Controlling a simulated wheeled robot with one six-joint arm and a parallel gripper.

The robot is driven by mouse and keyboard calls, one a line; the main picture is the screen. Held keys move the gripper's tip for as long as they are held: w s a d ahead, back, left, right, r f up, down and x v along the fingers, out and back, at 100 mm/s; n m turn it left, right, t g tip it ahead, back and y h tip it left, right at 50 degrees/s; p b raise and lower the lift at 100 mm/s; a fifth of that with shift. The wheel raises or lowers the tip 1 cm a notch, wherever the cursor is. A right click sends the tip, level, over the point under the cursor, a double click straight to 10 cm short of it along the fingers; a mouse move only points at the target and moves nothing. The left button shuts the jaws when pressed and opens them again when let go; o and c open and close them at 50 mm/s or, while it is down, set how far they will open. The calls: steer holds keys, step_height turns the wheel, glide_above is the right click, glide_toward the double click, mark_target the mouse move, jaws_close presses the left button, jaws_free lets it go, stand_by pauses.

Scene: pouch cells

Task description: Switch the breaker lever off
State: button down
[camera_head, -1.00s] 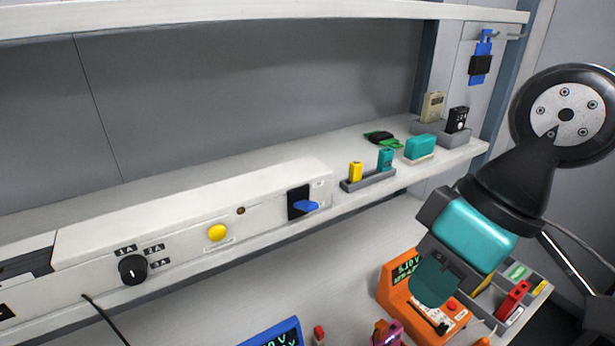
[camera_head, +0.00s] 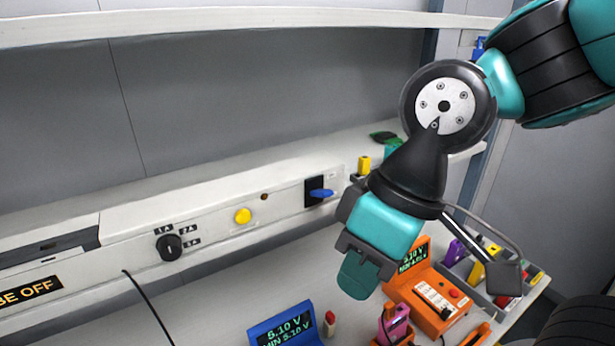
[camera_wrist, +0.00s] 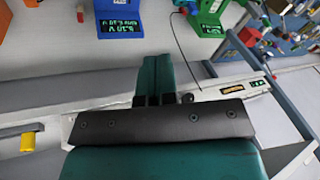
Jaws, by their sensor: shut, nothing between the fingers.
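The breaker lever (camera_head: 321,193) is a blue handle on a black plate, at the right end of the white panel (camera_head: 215,232). It sticks out roughly sideways, toward the right. My gripper (camera_head: 357,278) is shut and empty, with its teal fingers pointing down in front of the panel. It is below and to the right of the lever, apart from it. In the wrist view, the shut fingers (camera_wrist: 153,75) show in the middle, and the lever cannot be made out.
On the panel are a yellow button (camera_head: 242,216) and a black rotary knob (camera_head: 169,247). Below are a blue meter (camera_head: 285,330), an orange tester (camera_head: 432,300) and a grey parts tray (camera_head: 537,284). A shelf (camera_head: 250,20) runs above. The panel's front is clear left of my gripper.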

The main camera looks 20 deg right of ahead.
step_height(320, 180, up, 10)
steer(key=m+t+h+p, duration=0.1)
steer(key=m+h+p, duration=0.3)
steer(key=m+p, duration=0.1)
glide_above(322, 191)
steer(key=s, duration=0.1)
steer(key=shift+s+d+r, duration=0.1)
steer(key=shift+s+d, duration=0.1)
steer(key=shift+s, duration=0.05)
steer(key=f, duration=0.3)
steer(key=f+p, duration=0.1)
steer(key=f, duration=0.2)
steer(key=w+f+p, duration=0.1)
steer(key=f, duration=0.3)
steer(key=shift+a, duration=0.1)
steer(key=shift+f+b, duration=0.15)
steer(key=shift+b, duration=0.2)
